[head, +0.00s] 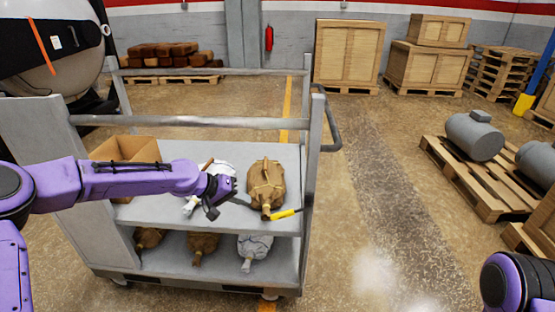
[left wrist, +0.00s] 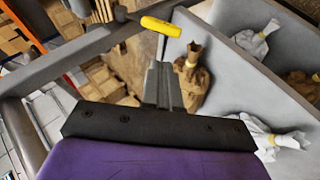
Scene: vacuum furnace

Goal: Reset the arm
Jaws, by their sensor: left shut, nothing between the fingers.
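My left arm reaches in from the left over the grey cart (head: 170,120). Its gripper (head: 226,192) is shut and empty above the front of the top shelf. The shut fingers also show in the left wrist view (left wrist: 163,88). A tool with a yellow handle (head: 284,214) lies by the front edge of the shelf, just right of the gripper. Its handle also shows beyond the fingertips in the left wrist view (left wrist: 161,26). Only a purple part of my right arm shows at the lower right corner; its gripper is out of view.
A tied brown sack (head: 266,178) stands right of the gripper. A white bundle (head: 222,168) is partly hidden behind it. An open cardboard box (head: 125,149) is at the shelf's left. Several sacks lie below. Right of the cart, the floor is clear up to a pallet (head: 485,200) with grey cylinders.

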